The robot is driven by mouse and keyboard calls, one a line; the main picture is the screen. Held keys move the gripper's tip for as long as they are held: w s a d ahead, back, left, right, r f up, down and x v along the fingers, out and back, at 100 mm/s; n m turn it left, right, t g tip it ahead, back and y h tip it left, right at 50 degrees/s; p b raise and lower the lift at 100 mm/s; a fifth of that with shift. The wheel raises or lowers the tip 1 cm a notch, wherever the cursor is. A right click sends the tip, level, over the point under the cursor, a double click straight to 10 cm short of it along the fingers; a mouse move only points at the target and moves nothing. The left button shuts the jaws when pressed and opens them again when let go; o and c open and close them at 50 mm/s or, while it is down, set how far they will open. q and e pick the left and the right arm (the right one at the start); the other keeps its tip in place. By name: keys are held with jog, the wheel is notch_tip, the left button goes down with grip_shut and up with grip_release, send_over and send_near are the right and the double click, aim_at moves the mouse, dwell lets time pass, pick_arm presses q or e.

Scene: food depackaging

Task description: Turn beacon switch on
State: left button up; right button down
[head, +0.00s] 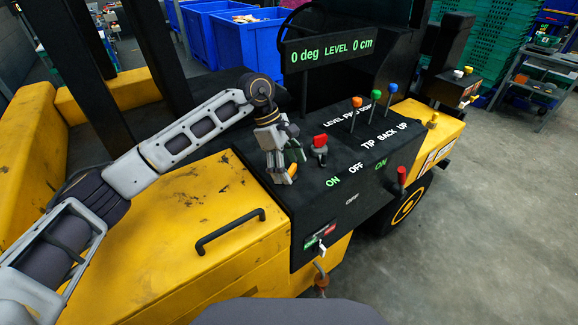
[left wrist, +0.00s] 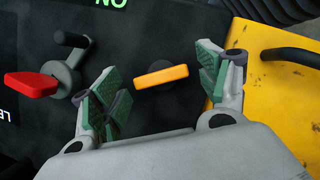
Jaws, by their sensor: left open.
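An orange switch lever (left wrist: 161,75), which looks like the beacon switch, stands on the black control panel (head: 318,199). It also shows as a small orange piece (head: 292,171) under the gripper in the head view. My left gripper (head: 284,156) is open above it. In the left wrist view the green-padded fingers of the left gripper (left wrist: 156,80) stand on either side of the lever, with a gap on each side. Whether the fingers reach down to its height is hard to tell. My right gripper is in neither view.
A red switch (head: 320,142) on a grey lever stands close beside the gripper. Several coloured-knob levers (head: 376,95), a red-handled lever (head: 402,176) and a display bar (head: 328,50) are farther right and back. A black handle (head: 230,230) rises from the yellow body.

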pick_arm(q)
jog(key=v, duration=1.2)
dwell(0.3)
jog(key=shift+w, duration=0.1)
